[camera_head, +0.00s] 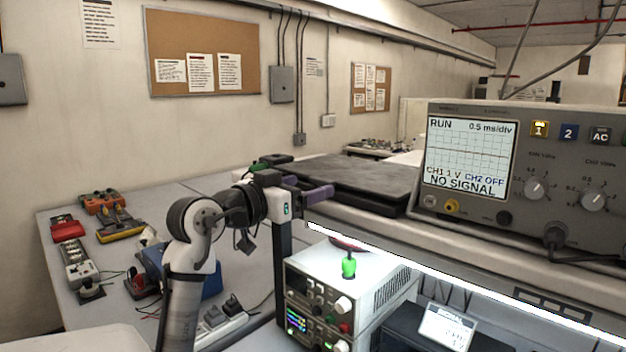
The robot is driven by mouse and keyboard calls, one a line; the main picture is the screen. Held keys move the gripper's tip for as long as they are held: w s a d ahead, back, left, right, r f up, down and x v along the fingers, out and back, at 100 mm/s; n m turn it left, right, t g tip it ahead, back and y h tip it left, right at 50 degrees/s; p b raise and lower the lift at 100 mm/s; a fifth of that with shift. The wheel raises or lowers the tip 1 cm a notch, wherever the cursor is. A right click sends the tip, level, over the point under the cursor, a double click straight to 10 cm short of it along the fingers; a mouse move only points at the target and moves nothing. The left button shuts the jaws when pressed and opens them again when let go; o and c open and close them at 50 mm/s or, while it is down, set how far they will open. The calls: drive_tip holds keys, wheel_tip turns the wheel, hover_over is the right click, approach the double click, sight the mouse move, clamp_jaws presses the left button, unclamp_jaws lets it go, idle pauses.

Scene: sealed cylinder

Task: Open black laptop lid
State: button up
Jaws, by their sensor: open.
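The black laptop (365,178) shows as a dark, flat slab on the raised shelf, left of the oscilloscope. Its lid looks shut, lying flat. My gripper (312,188) is at the laptop's near left edge, with a purple finger pointing right toward it. The gripper is open and I see nothing held between its fingers. I cannot tell whether a finger touches the laptop. The gripper's body hides part of the laptop's left side.
An oscilloscope (520,165) stands on the shelf at right, close beside the laptop. A power supply (345,290) with a green item on top sits below the shelf. A dark upright post (282,255) stands beside my arm. Tools and connectors lie on the bench at left.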

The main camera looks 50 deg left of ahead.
sight(318, 182)
drive_tip(key=shift+w+a, duration=0.15)
drive_tip(key=shift+w, duration=1.3)
drive_tip(key=shift+c, duration=0.3)
drive_tip(key=c, duration=1.3)
drive_tip(key=shift+r, duration=0.15)
drive_tip(key=shift+c, duration=0.2)
